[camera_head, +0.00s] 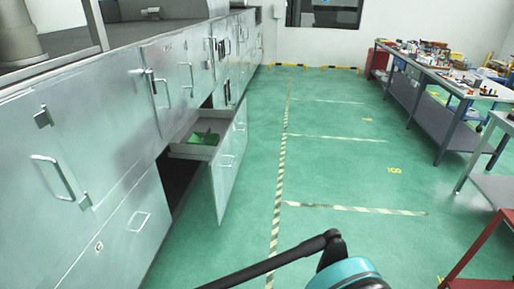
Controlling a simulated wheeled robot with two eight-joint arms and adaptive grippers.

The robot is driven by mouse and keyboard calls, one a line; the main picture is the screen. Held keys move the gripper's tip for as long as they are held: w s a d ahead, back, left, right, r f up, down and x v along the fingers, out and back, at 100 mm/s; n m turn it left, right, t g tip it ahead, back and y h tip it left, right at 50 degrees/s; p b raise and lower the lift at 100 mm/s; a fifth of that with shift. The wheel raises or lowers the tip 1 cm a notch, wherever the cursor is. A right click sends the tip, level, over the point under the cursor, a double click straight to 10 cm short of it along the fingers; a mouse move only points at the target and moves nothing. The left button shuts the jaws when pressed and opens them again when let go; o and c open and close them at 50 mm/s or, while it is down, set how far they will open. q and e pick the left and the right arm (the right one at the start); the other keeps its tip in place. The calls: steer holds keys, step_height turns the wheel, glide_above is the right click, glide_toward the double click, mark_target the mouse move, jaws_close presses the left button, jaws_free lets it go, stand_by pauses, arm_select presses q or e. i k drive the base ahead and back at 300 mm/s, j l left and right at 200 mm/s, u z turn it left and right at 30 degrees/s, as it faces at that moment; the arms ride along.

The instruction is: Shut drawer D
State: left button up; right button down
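One drawer (229,160) stands pulled out from the left-hand row of metal cabinets in the head view. Its tall silver front, with a bar handle, juts into the aisle. Its shallow tray (195,151) shows behind the front, with a green item (204,138) lying in it. A dark gap is open in the cabinet under and behind the tray. I cannot read a letter D on this drawer. Neither gripper shows in the frame. Black and teal parts of my own body are at the bottom centre, well in front of the drawer.
Closed silver cabinet fronts (70,150) with bar handles line the left side, near and beyond the open drawer. The green floor (330,165) with striped tape is clear. Workbenches (440,82) with clutter stand on the right.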

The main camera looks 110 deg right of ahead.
mark_target(226, 158)
steer(key=z, duration=3.4)
steer(key=i+l+u, duration=0.25)
steer(key=i+l, duration=0.5)
steer(key=i, duration=0.5)
steer(key=i+l+u, duration=0.3)
steer(key=i+l, duration=0.7)
steer(key=i, duration=0.15)
steer(key=i+l+u, duration=0.25)
steer(key=i+l, duration=0.8)
steer(key=l, duration=0.2)
